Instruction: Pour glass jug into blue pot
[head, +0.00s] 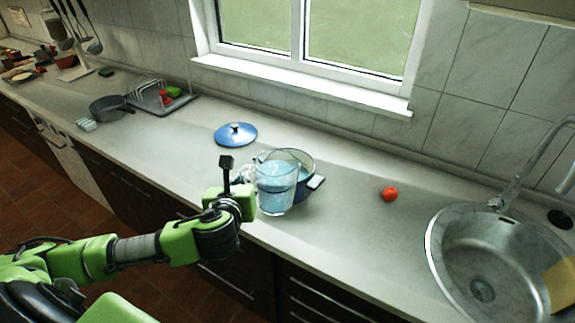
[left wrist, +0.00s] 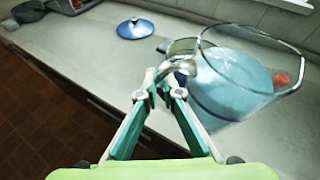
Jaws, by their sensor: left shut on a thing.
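A clear glass jug (head: 276,188) holds pale blue liquid and looks upright in the head view. My left gripper (head: 247,178) is shut on its handle; in the left wrist view the fingers (left wrist: 168,82) close around the handle of the jug (left wrist: 235,85). I cannot tell whether jug and pot touch. The blue lid (head: 235,134) lies on the counter behind and left of the pot. My right gripper is not in view.
A red tomato (head: 390,194) lies right of the pot, before the steel sink (head: 481,262). A dark pan (head: 108,108) and a dish rack (head: 160,98) stand at the left. The counter (head: 340,230) is clear in front of the tomato.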

